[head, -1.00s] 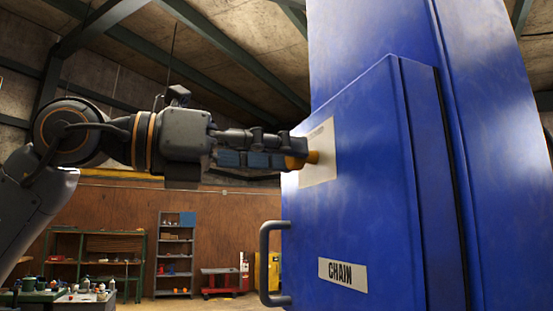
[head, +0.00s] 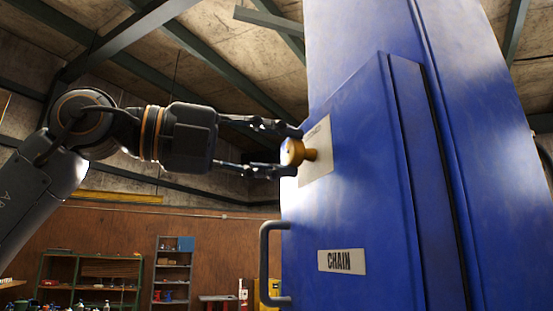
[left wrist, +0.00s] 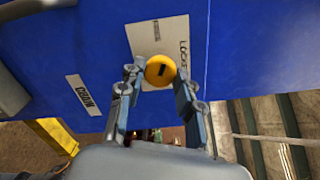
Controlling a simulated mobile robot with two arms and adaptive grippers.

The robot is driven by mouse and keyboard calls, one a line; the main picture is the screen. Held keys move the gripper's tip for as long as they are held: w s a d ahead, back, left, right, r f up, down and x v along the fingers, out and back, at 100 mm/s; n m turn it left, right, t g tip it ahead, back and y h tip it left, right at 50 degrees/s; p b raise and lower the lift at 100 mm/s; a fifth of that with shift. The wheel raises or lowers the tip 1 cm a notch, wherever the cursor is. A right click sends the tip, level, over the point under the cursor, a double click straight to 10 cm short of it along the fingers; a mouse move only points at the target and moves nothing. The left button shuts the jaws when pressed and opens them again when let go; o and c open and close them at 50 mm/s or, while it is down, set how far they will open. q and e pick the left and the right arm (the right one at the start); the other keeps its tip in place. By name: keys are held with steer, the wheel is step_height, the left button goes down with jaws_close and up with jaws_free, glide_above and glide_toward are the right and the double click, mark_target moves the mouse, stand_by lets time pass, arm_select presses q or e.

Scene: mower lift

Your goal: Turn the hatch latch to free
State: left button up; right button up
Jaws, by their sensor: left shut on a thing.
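The hatch latch is a round yellow-orange knob (head: 292,153) on a pale label plate (head: 318,150) on the blue hatch door (head: 360,190). My left gripper (head: 296,152) is shut on the knob, one finger above it and one below in the head view. In the left wrist view the fingers (left wrist: 158,77) lie on either side of the knob (left wrist: 160,71), whose face has a short dark mark. The plate (left wrist: 160,38) there carries lettering that starts "LOCKE"; the rest is hard to read. My right gripper is not in view.
A grey bar handle (head: 265,262) stands out from the door's left edge, below the latch. Shelves (head: 172,270) stand far back by the wall. The air left of the door is free around my arm.

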arm_select(q)
steer(key=n+b, duration=0.1)
steer(key=n, duration=0.4)
steer(key=shift+b, duration=0.4)
stand_by(0.3)
steer(key=o, duration=1.2)
steer(key=shift+c, duration=0.2)
steer(key=v, duration=1.2)
